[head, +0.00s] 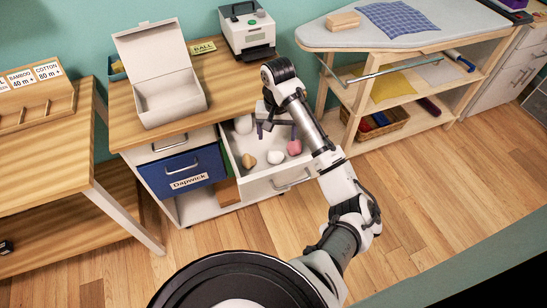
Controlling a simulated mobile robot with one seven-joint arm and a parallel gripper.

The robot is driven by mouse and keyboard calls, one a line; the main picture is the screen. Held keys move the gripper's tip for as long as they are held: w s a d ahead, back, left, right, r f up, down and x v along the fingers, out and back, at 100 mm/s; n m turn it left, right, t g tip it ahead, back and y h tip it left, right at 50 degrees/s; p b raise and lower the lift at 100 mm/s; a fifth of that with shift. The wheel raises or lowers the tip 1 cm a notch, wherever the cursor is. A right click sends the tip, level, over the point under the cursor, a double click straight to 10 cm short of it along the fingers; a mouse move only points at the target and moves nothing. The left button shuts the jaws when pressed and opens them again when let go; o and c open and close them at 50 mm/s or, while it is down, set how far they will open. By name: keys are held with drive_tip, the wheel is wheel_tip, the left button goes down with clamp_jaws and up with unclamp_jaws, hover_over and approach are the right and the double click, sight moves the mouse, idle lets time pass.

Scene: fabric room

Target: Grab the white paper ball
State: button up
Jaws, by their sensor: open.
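An open white drawer (265,174) holds several small lumps. A white rounded lump (275,157) lies near the drawer's front, and another white ball (243,124) lies at its back left. I cannot tell which one is the paper ball. A tan lump (248,158) lies left of the front white one, and a pink lump (294,147) lies to its right. My gripper (276,133) is open over the drawer, pointing down, with its fingers apart. It appears behind the front white lump and right of the back one. Nothing shows between its fingers, and my arm hides the drawer's right part.
The cabinet top (225,85) bears an open white box (165,105) and a white machine (248,33). An ironing board (365,30) on a wooden shelf unit stands right. The wooden floor (420,200) in front is clear.

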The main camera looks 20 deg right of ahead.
drive_tip(key=b, duration=0.1)
hover_over(276, 153)
wheel_tip(276, 153, down, 5)
drive_tip(key=shift+s+f, duration=0.1)
drive_tip(key=shift+f, duration=0.05)
drive_tip(key=shift+f+p, duration=0.4)
drive_tip(key=shift+f, duration=1.8)
drive_tip(key=c, duration=1.1)
